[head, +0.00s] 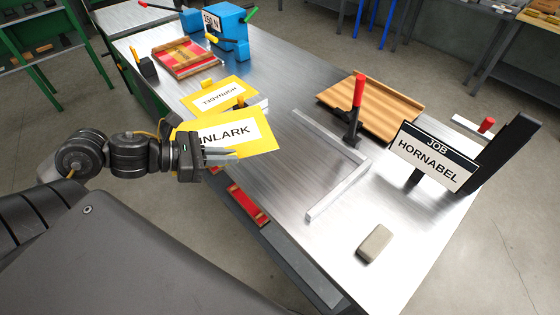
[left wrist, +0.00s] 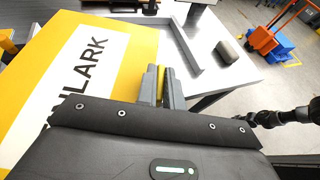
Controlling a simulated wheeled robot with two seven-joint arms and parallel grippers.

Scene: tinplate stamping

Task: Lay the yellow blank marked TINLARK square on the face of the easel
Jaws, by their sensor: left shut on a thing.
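My left gripper (head: 208,157) is shut on the near edge of the yellow blank marked TINLARK (head: 262,145), its white label partly covered by the fingers. It holds the blank above the table's left edge; the blank also fills the left of the left wrist view (left wrist: 35,55), with the gripper (left wrist: 162,88) at its edge. A wooden board with a raised lip (head: 385,105), seemingly the easel, rests farther right on the table, bare and apart from the blank. A dark jointed arm (left wrist: 290,116), probably my right, shows in the left wrist view; its gripper is unclear.
The metal table (head: 275,195) carries a second yellow blank marked HORNABEL (head: 240,84), an L-shaped metal fence (head: 330,135), a red-handled clamp (head: 357,95), a grey block (head: 375,243) and a JOB HORNABEL sign (head: 433,157). A blue box (head: 230,25) and red-and-wood tray (head: 187,58) stand behind.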

